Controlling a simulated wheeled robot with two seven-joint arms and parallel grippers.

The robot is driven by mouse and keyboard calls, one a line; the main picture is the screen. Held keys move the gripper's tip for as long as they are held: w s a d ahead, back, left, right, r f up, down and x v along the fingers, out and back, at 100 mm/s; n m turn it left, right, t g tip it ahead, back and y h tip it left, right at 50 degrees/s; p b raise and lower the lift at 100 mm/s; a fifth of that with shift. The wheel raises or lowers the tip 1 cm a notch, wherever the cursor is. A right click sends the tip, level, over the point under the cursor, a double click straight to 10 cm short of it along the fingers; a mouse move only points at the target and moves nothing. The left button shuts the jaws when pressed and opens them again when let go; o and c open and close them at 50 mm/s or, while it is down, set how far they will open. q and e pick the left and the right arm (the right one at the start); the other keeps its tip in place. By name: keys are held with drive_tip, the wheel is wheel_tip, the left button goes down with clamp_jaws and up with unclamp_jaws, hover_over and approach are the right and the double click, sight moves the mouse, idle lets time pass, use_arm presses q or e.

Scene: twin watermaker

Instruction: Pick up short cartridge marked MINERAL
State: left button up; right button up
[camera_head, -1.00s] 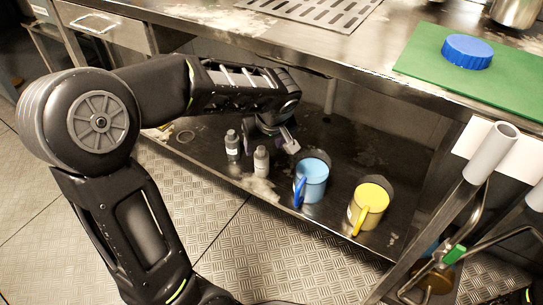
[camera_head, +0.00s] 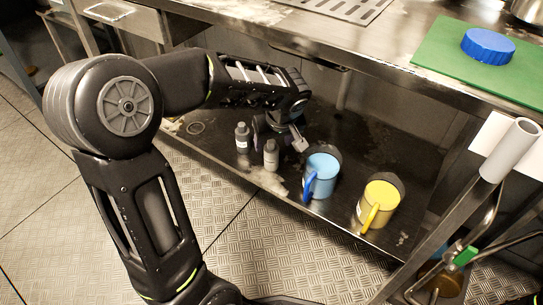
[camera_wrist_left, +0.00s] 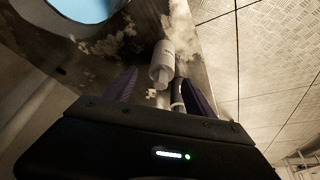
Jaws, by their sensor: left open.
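Two small cartridges stand upright on the dark lower shelf: a dark grey one (camera_head: 242,139) on the left and a lighter grey one (camera_head: 271,156) on the right. Their labels are too small to read, so I cannot tell which is marked MINERAL. My left gripper (camera_head: 280,138) is open and empty just behind them, close to the lighter one. In the left wrist view, the lighter cartridge (camera_wrist_left: 162,64) shows ahead, between the spread fingers of the left gripper (camera_wrist_left: 160,88). The other cartridge (camera_wrist_left: 178,92) is partly hidden behind the gripper body. My right gripper is out of view.
A blue mug (camera_head: 322,174) and a yellow mug (camera_head: 380,204) stand to the right on the lower shelf (camera_head: 345,135). The steel counter (camera_head: 375,48) overhangs the shelf. On it lie a green board (camera_head: 440,62) and a blue lid (camera_head: 488,46). Grey pipes (camera_head: 511,148) stand at right.

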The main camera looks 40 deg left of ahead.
use_arm(q)
drive_tip(key=b+x, duration=0.1)
drive_tip(key=x, duration=0.4)
drive_tip(key=shift+a, duration=0.15)
drive_tip(key=shift+r, duration=0.1)
clamp_jaws()
idle(0.8)
